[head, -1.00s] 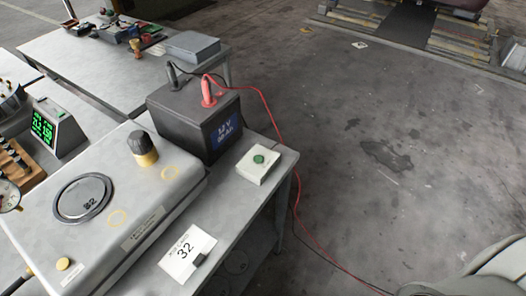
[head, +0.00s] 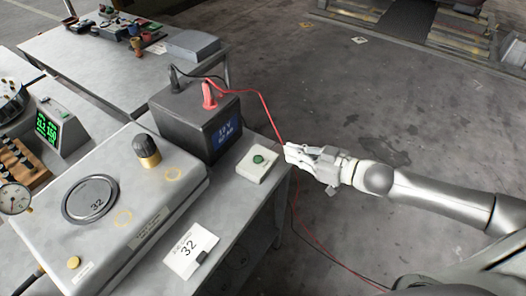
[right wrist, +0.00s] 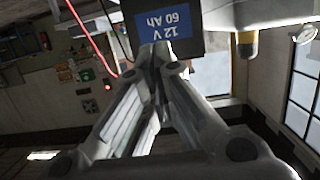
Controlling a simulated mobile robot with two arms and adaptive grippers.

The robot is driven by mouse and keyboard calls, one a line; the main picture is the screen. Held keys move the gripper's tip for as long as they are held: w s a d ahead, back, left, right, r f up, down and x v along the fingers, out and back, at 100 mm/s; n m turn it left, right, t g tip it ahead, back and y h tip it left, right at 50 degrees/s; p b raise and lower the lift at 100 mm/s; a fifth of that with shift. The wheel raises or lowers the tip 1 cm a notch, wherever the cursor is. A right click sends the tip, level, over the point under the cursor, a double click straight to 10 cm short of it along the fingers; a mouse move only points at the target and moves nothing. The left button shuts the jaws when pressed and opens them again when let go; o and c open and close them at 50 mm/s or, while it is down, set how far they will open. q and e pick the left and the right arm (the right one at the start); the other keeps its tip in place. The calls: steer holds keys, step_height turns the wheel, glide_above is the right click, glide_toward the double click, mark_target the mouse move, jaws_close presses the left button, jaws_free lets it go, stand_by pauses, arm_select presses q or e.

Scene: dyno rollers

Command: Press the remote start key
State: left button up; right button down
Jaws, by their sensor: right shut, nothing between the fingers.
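The remote start key looks to be the round green button (head: 258,159) on top of a small pale box (head: 256,168). The box sits at the right edge of the grey bench (head: 228,200), in front of the black battery. My right gripper (head: 287,149) is shut and empty, just right of the box and apart from it in the head view, past the bench edge. In the right wrist view its closed fingers (right wrist: 160,52) point toward the battery's blue label; I cannot make out the green button there. My left gripper is not in view.
The black battery (head: 190,122) has red and black clamps; a red cable (head: 268,112) runs down behind my right gripper. The floor at right is open.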

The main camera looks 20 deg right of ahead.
steer(key=shift+s+a+r, duration=0.1)
steer(key=shift+a+r, duration=0.05)
steer(key=shift+r, duration=0.1)
steer(key=p, duration=0.3)
glide_above(263, 162)
step_height(263, 162, down, 2)
steer(key=shift+a+f, duration=0.1)
steer(key=shift+a, duration=0.05)
step_height(263, 162, down, 3)
steer(key=shift+r, duration=0.2)
steer(key=shift+f, duration=0.8)
